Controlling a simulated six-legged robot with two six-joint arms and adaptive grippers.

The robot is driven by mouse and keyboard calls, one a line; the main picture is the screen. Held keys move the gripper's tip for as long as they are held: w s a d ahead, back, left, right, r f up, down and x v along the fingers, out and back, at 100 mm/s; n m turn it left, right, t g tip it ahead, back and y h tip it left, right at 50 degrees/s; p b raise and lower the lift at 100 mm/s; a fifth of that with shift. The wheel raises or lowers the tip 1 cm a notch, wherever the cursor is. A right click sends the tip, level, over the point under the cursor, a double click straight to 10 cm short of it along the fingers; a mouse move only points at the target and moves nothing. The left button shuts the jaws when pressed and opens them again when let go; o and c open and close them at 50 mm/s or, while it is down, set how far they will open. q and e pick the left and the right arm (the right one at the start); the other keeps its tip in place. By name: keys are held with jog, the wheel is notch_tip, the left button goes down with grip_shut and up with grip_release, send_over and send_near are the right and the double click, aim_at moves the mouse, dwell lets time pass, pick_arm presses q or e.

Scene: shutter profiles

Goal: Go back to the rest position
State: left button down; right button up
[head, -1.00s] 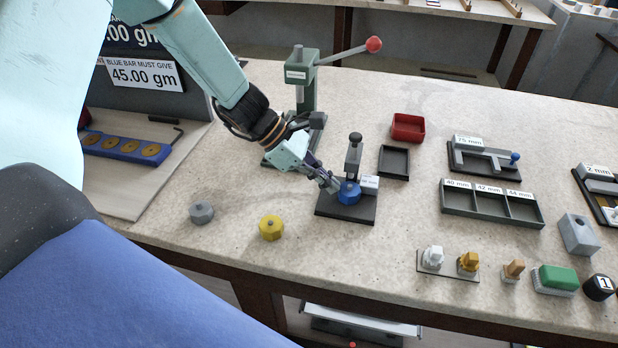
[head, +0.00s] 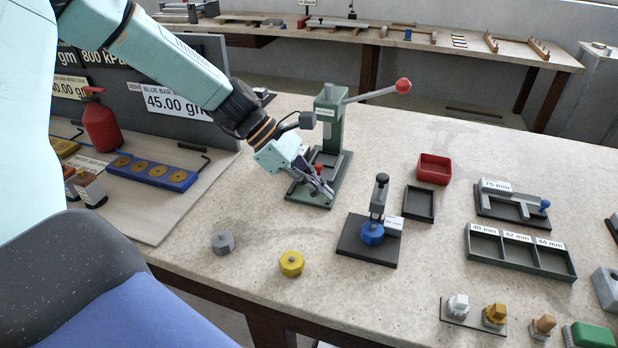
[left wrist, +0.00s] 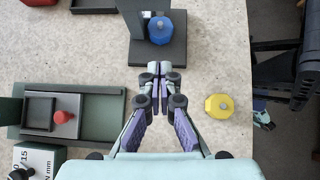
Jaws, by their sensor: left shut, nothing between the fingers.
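My left gripper (head: 322,194) is shut and empty, held above the bench beside the green press (head: 330,110). In the left wrist view its fingertips (left wrist: 160,70) meet just short of the dark gauge stand (left wrist: 178,52). A blue knob-shaped piece (head: 372,233) sits on that stand's base, under its black-topped post, apart from the gripper. It also shows in the left wrist view (left wrist: 160,29). My right gripper is in neither current head nor wrist view for certain.
A yellow piece (head: 291,263) and a grey piece (head: 222,243) stand on the near bench. A red tray (head: 433,168), a black tray (head: 419,204) and a three-slot rack (head: 520,254) lie to the right. The press lever (head: 375,94) sticks out behind the gripper.

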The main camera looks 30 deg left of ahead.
pick_arm(q)
jog(key=shift+v, duration=1.55)
